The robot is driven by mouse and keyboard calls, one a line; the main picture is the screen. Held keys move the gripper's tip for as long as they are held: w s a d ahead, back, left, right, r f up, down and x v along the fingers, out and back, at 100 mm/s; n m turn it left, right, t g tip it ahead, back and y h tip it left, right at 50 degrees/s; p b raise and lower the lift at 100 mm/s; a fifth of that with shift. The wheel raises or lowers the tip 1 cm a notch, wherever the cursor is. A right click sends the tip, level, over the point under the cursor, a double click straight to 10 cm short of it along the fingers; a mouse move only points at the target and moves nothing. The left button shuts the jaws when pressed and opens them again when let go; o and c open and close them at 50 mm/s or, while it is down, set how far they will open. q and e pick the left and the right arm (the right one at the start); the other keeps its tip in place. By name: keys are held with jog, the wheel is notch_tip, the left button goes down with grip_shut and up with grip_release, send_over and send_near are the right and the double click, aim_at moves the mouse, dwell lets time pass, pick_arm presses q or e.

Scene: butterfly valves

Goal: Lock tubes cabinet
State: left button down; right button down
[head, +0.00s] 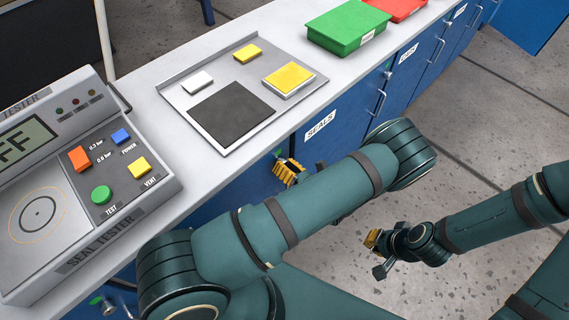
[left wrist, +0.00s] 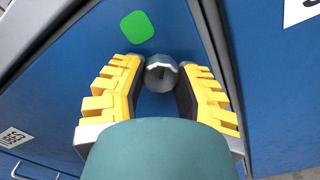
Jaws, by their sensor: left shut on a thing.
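In the left wrist view a round grey metal knob (left wrist: 162,72) stands out from a blue cabinet door (left wrist: 85,65), next to a green patch (left wrist: 137,27). My left gripper (left wrist: 163,88) has its yellow fingers on both sides of the knob and is shut on it. In the head view my left gripper (head: 289,172) is at the cabinet front, left of the SEALS label (head: 320,125), and hides the knob. The green patch (head: 278,152) shows just above it. My right gripper (head: 377,254) hangs over the floor, empty, with its fingers apart.
The counter (head: 160,115) holds a seal tester (head: 140,195), a tray (head: 180,95) with yellow, white and black pieces, a green box (head: 347,27) and a red box (head: 396,8). Blue doors with handles line the front. The speckled floor (head: 470,110) is clear.

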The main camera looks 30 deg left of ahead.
aim_at(278, 141)
pick_arm(q)
jog(key=m, duration=0.5)
jog(key=shift+a+r+m+p, duration=0.1)
jog(key=shift+m+p, duration=0.2)
jog(key=shift+p, duration=0.1)
jog(key=shift+s+m, duration=0.1)
jog(key=shift+m, duration=2.1)
jog(key=shift+p, duration=0.3)
jog(key=c, duration=0.6)
grip_release()
jog(key=shift+r, duration=0.1)
notch_tip(278, 141, up, 10)
